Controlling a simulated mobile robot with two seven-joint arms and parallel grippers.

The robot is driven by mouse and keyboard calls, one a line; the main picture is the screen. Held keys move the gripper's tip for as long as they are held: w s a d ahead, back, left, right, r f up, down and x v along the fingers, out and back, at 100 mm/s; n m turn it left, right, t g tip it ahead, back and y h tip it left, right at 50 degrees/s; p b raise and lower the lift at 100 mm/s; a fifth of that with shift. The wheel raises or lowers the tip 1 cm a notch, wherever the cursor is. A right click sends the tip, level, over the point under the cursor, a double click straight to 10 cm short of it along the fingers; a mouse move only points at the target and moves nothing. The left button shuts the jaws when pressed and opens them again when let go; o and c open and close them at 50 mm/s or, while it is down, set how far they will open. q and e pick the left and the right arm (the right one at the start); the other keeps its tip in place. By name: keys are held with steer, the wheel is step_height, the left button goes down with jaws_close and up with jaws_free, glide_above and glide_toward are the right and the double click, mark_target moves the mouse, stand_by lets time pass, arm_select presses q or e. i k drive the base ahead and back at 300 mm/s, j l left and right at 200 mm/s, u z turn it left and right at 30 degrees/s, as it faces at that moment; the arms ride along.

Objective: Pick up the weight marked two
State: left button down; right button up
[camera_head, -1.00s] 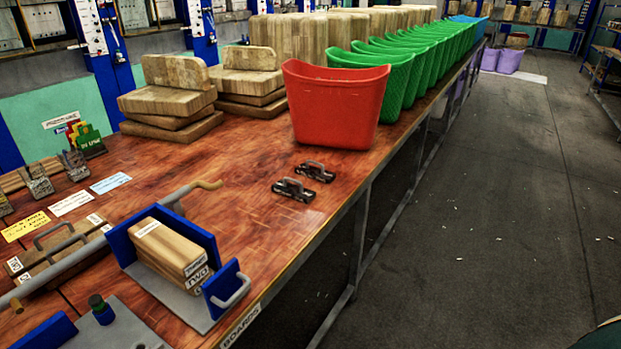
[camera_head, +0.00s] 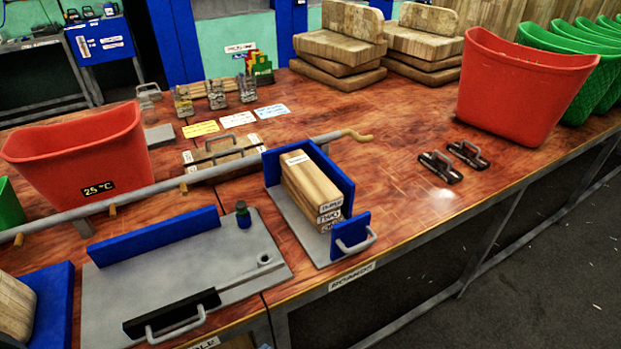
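Several small grey metal pieces stand in a row at the back of the wooden table: a left one (camera_head: 183,101), a middle one (camera_head: 215,95) and a right one (camera_head: 246,89). They look like weights, but any marks on them are too small to read. Stacked wooden boards (camera_head: 308,180) sit in a blue-and-grey holder (camera_head: 352,190). Their end labels are small, and the middle one seems to read "TWO". Two dark pieces with handles, one (camera_head: 440,166) left of the other (camera_head: 467,153), lie on the table to the right. Neither of my grippers is in view.
Yellow (camera_head: 201,129) and white (camera_head: 237,119) cards lie before the metal pieces. A red bin (camera_head: 85,155) stands left, another red bin (camera_head: 520,85) right. A long grey bar (camera_head: 150,190) crosses the table. A grey plate (camera_head: 180,265) lies in front. Bare tabletop shows right of the holder.

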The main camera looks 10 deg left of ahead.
mark_target(472, 159)
steer(key=u, duration=0.35)
steer(key=i+l+u, duration=0.1)
steer(key=l+u, duration=1.05)
steer(key=l, duration=0.25)
steer(key=k+l+u, duration=0.15)
steer(key=l, duration=0.3)
steer(key=k+l, duration=0.1)
steer(key=l, duration=0.7)
steer(key=k+l, duration=0.15)
steer(key=l, duration=0.25)
steer(key=l+u, duration=0.1)
steer(key=l, duration=0.3)
steer(key=k, duration=0.1)
